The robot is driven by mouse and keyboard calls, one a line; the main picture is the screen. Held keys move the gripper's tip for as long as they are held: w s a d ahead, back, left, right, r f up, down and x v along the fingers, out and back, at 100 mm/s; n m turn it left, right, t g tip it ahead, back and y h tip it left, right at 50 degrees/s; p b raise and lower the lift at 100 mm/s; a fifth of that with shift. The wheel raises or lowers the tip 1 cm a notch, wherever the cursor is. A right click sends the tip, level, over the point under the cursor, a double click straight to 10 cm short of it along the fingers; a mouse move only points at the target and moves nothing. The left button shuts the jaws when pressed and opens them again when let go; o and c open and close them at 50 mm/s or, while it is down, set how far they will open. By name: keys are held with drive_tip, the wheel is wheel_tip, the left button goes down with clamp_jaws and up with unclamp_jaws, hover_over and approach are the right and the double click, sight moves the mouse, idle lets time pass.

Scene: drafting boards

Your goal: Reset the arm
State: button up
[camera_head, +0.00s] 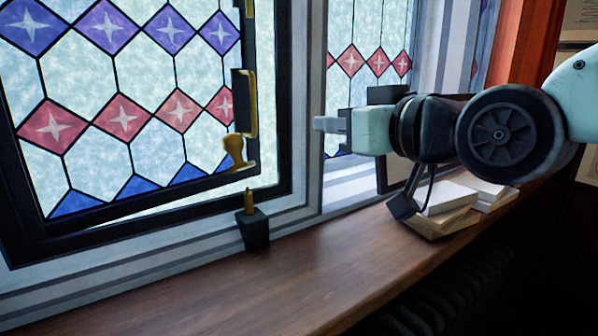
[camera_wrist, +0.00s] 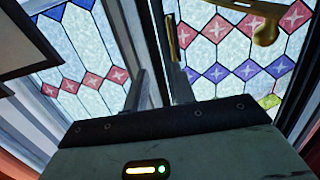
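My gripper (camera_head: 328,124) is at the end of my arm, which reaches in from the right in the head view. It hangs in the air above the wooden sill, in front of the stained-glass window. In the wrist view its two fingers (camera_wrist: 158,88) stand apart with a gap between them, and nothing shows in the gap. The gripper holds nothing and touches nothing that I can see.
A window sash (camera_head: 120,110) with a brass-coloured handle (camera_head: 237,150) stands left of my gripper. A small dark block with a brass tip (camera_head: 254,228) is on the sill (camera_head: 260,285). Books (camera_head: 445,205) lie below my arm. The sill's front middle is clear.

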drive_tip(key=s+d+f+g+h+b, duration=0.15)
drive_tip(key=s+f+g, duration=0.3)
drive_tip(key=f, duration=0.55)
drive_tip(key=s+f+g+h, duration=0.25)
drive_tip(key=s+f, duration=0.25)
drive_tip(key=f, duration=0.4)
drive_tip(key=s+d+f+g+h+b, duration=0.1)
drive_tip(key=s+d+f+g+h, duration=0.3)
drive_tip(key=s+f, duration=0.5)
drive_tip(key=s+d+g, duration=0.2)
drive_tip(key=d, duration=0.1)
drive_tip(key=shift+s+d+f+n+g+h+b, duration=0.15)
drive_tip(key=shift+s+f+n+g+h+b, duration=0.15)
drive_tip(key=shift+s+n+g, duration=0.1)
drive_tip(key=shift+w, duration=0.1)
